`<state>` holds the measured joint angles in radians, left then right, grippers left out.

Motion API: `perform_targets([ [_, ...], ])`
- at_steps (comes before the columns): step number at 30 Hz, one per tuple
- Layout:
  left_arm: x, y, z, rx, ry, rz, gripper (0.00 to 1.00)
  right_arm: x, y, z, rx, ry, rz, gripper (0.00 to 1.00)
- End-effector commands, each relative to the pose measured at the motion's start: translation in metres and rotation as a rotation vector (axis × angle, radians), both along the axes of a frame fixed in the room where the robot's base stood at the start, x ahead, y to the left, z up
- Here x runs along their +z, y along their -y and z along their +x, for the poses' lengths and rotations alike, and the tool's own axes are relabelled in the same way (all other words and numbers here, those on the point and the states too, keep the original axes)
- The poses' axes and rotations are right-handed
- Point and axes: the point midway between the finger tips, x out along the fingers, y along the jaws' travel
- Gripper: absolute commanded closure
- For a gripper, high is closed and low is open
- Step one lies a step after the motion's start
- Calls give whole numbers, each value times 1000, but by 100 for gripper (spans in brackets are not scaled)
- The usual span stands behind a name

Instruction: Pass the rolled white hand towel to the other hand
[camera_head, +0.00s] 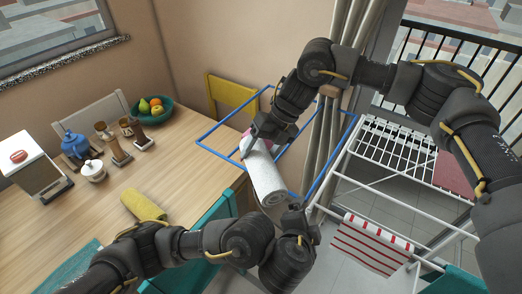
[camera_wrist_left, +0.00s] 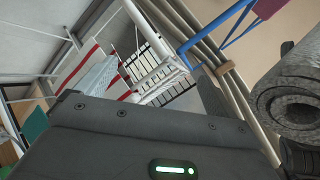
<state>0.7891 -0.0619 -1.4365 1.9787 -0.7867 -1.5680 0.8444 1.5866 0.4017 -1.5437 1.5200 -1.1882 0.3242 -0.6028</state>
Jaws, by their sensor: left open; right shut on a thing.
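The rolled white hand towel (camera_head: 267,178) hangs in the air at the middle of the head view, slanting down to the right. My right gripper (camera_head: 264,137) is shut on its upper end. My left gripper (camera_head: 296,214) is open and empty, just below and right of the towel's lower end, apart from it as far as I can tell. In the left wrist view the towel's rolled end (camera_wrist_left: 292,98) shows at the right edge, looking grey in shade.
A blue rack frame (camera_head: 207,146) stands behind the towel. The wooden table (camera_head: 185,150) at left bears a yellow roll (camera_head: 142,204), a fruit bowl (camera_head: 166,115) and jars. A white drying rack (camera_head: 390,215) with a red-striped cloth (camera_head: 372,243) stands at right. A teal chair (camera_head: 212,215) is close to my left arm.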

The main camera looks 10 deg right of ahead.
Motion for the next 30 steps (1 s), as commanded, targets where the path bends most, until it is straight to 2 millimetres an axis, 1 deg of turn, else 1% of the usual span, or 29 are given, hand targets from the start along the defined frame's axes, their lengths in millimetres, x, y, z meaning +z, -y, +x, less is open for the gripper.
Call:
perform_targets([
  [1, -22, -2, 9, 48, -83, -2, 6, 0, 0, 0, 0, 0, 1, 62],
  [5, -73, -5, 18, 114, -263, -11, 6, 0, 0, 0, 1, 0, 1, 62],
  [6, -90, -8, 23, 146, -328, -27, 6, 0, 0, 0, 1, 0, 1, 62],
  [8, -117, -13, 32, 195, -425, -59, 6, 0, 0, 0, 1, 0, 1, 62],
  [9, -137, -18, 37, 230, -486, -83, 6, 0, 0, 0, 1, 0, 1, 62],
  [11, -167, -28, 42, 285, -572, -120, 6, 0, 0, 0, 1, 0, 1, 62],
  [12, -188, -37, 44, 323, -623, -146, 6, 0, 0, 0, 1, 0, 1, 62],
  [14, -220, -53, 46, 380, -689, -182, 6, 0, 0, 0, 1, 0, 1, 62],
  [15, -241, -64, 45, 418, -727, -204, 6, 0, 0, 0, 1, 0, 1, 62],
  [16, -256, -73, 44, 447, -752, -220, 6, 0, 0, 0, 1, 0, 1, 62],
  [19, -303, -104, 34, 538, -819, -264, 6, 0, -1, 0, 1, 0, 1, 62],
  [21, -335, -127, 23, 601, -854, -287, 6, 0, -1, 0, 1, 0, 1, 62],
  [23, -361, -148, 11, 655, -877, -301, 6, 0, 0, 0, 1, 0, 1, 62],
  [24, -377, -162, 2, 689, -890, -309, 6, 0, 0, 0, 1, 0, 1, 62],
  [26, -400, -183, -14, 739, -906, -316, 6, 0, 0, 0, 1, 0, 1, 62],
  [27, -414, -198, -25, 772, -915, -319, 6, 0, 0, 0, 1, 0, 1, 62],
  [29, -435, -219, -44, 821, -926, -322, 6, 0, 0, 0, 1, 0, 1, 62],
  [30, -447, -233, -57, 852, -931, -321, 6, 0, 0, 0, 0, 0, 1, 62],
])
